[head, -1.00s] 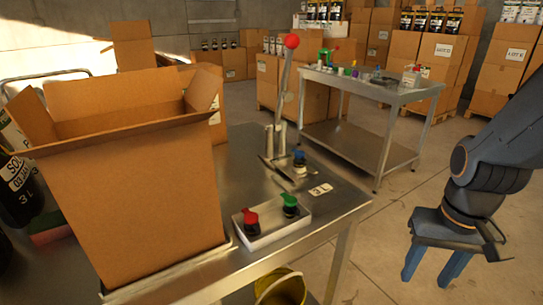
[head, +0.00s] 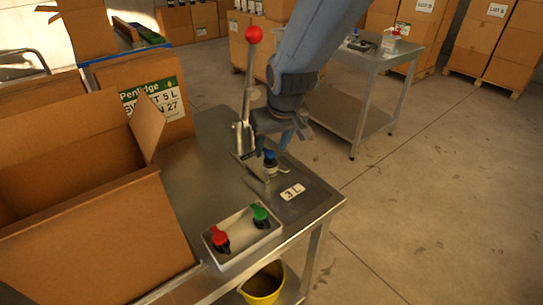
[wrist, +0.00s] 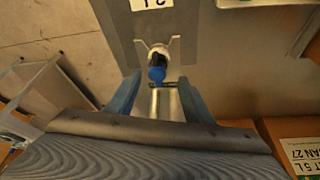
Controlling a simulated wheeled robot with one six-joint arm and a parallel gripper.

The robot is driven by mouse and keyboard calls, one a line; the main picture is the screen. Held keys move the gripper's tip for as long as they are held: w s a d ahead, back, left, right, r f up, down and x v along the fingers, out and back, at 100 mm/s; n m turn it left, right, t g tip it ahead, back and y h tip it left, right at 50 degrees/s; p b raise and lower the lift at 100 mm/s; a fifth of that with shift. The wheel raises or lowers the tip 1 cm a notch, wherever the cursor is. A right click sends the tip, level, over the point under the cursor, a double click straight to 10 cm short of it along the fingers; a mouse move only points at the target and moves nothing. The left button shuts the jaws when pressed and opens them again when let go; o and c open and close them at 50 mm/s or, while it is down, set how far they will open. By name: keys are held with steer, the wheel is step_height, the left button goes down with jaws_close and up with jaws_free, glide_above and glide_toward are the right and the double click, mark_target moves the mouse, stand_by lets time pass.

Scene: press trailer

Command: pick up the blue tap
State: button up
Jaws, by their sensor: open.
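The blue tap (head: 270,157) stands in a holder at the foot of the metal lever press (head: 244,135) on the steel table. In the wrist view the blue tap (wrist: 157,73) shows its blue top and dark body, seated in a pale forked holder (wrist: 172,48). My gripper (head: 279,137) is just above the tap in the head view and partly covers the press. In the wrist view my gripper (wrist: 160,98) is open, with the blue tap just beyond its fingertips, roughly between them. Nothing is held.
A white tray (head: 234,247) with a red tap (head: 219,238) and a green tap (head: 260,213) sits near the table's front edge. A "3 L" card (head: 292,192) lies beside the press. A large open carton (head: 95,230) fills the left. A yellow bucket (head: 263,285) is below.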

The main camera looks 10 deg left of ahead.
mark_target(270, 153)
steer(key=shift+w+p+x, duration=0.2)
steer(key=shift+p+x, duration=0.35)
steer(key=shift+x, duration=0.8)
steer(key=shift+w+p+x, duration=0.15)
steer(key=shift+p+x, duration=0.35)
steer(key=shift+x, duration=0.85)
steer(key=shift+d+r, duration=0.1)
steer(key=shift+c, duration=0.5)
steer(key=c, duration=0.9)
steer(key=shift+r, duration=0.1)
